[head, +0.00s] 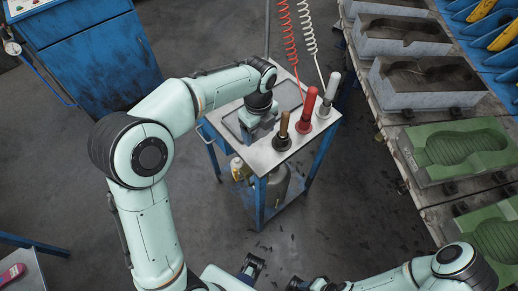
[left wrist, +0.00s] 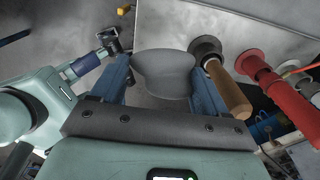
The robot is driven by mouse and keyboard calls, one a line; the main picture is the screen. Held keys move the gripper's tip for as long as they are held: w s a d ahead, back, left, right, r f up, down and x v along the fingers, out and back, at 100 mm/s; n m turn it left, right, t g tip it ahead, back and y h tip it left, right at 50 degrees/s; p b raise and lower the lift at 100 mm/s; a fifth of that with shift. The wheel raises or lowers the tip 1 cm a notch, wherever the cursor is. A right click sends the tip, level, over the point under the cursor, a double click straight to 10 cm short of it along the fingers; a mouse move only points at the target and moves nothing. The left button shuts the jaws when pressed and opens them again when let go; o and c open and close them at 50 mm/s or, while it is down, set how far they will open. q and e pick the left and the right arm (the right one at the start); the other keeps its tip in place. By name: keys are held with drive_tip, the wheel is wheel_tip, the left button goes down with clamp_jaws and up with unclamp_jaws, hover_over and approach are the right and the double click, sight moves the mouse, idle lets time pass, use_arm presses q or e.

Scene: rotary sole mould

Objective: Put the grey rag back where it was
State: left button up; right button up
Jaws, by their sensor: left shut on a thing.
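The grey rag (left wrist: 162,75) sits between the two blue fingers of my left gripper (left wrist: 163,88) in the left wrist view, bunched and wider at the top. My left gripper (head: 254,132) is shut on it, low over the left part of the trolley's metal top (head: 268,160) in the head view. There the rag is mostly hidden by the gripper, and I cannot tell whether it touches the top.
A brown-handled tool (head: 283,131), a red one (head: 307,110) and a grey one (head: 328,94) stand close right of the gripper. Coiled hoses hang behind. Green moulds (head: 455,150) line the right side.

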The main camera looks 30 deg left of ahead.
use_arm(q)
wheel_tip(320, 180, down, 10)
drive_tip(key=shift+w+r+b, duration=0.1)
drive_tip(key=shift+r+b, duration=0.1)
drive_tip(key=shift+b, duration=0.35)
drive_tip(key=shift+f, duration=0.2)
drive_tip(key=o, duration=1)
drive_tip(key=shift+o, duration=0.2)
drive_tip(key=shift+r, duration=0.1)
drive_tip(key=shift+r, duration=0.3)
wheel_tip(320, 180, up, 12)
drive_tip(key=shift+f+p, duration=0.15)
drive_tip(key=shift+p, duration=0.7)
